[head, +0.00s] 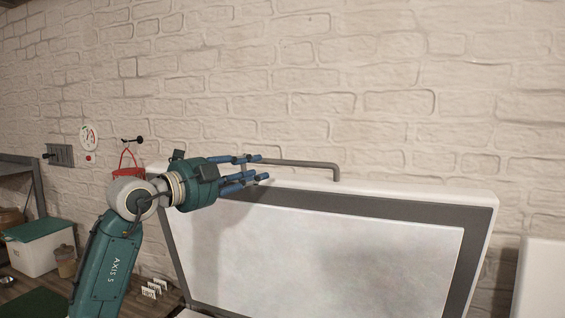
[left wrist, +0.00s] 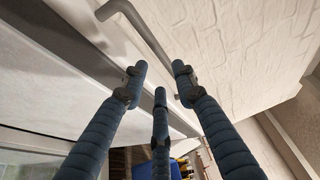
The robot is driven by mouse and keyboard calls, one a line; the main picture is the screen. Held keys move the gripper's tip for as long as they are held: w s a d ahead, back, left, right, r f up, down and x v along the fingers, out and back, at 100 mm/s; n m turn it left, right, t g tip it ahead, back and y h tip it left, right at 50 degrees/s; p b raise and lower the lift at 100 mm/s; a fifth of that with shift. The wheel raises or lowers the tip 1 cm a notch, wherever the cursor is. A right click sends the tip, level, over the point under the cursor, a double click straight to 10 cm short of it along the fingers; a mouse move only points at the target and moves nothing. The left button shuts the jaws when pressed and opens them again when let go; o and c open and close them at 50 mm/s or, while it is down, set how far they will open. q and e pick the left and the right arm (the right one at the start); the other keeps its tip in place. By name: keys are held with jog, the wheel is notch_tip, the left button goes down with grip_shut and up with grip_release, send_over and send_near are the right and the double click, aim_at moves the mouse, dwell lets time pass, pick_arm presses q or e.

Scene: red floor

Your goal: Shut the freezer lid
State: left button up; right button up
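The freezer lid (head: 335,262) stands open and raised in front of the brick wall, with a white inner panel and a dark grey seal border. Its grey bar handle (head: 310,164) runs along the top edge. My left gripper (head: 262,169) is at the left part of the lid's top edge, with its blue fingers pointing right along the handle. In the left wrist view its fingers (left wrist: 159,75) are spread with nothing between them, and the bent handle (left wrist: 140,24) lies beyond the tips. Whether a finger touches the handle, I cannot tell. My right gripper is out of view.
The brick wall (head: 350,60) is close behind the lid. A red bucket (head: 127,173) hangs at the left. A white box with a green lid (head: 40,229) and a small jar (head: 65,262) stand at lower left. A white surface (head: 542,280) is at the right edge.

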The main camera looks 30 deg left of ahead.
aim_at(278, 164)
pick_arm(q)
jog(key=w+p, duration=0.1)
jog(key=w, duration=0.2)
jog(key=w+d+p, duration=0.1)
jog(key=w, duration=0.1)
jog(key=w+p, duration=0.2)
jog(key=w, duration=0.1)
jog(key=shift+w+d+r, duration=0.15)
jog(key=shift+w+d, duration=0.15)
jog(key=shift+w, duration=0.05)
jog(key=shift+w+d, duration=0.1)
jog(key=shift+w, duration=0.2)
jog(key=shift+c, duration=0.3)
grip_shut()
